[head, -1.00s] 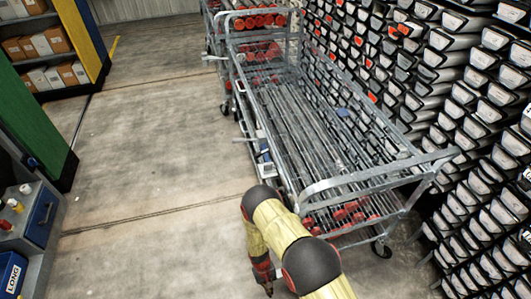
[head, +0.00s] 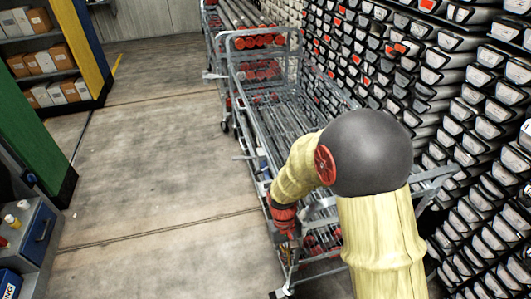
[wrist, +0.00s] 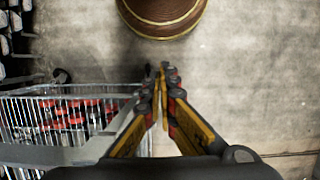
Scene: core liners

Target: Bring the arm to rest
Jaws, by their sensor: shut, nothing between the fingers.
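My arm, in yellow sleeves with a large dark elbow joint, rises from the lower right of the head view and bends left and down. Its red wrist part hangs beside the near end of the metal cart (head: 262,135). The fingertips are hard to make out in the head view. In the wrist view my gripper (wrist: 163,72) is shut, its yellow and black fingers meeting at the tips with nothing between them. The floor shows behind the fingers, and the cart (wrist: 100,90) is to their left.
A wall of stacked core liners (head: 455,110) stands close along the cart's right side. Red-capped tubes (head: 260,41) lie on a cart farther back. A drawer unit (head: 38,230) and shelves of boxes (head: 45,60) line the left. The concrete floor (head: 150,150) between is clear.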

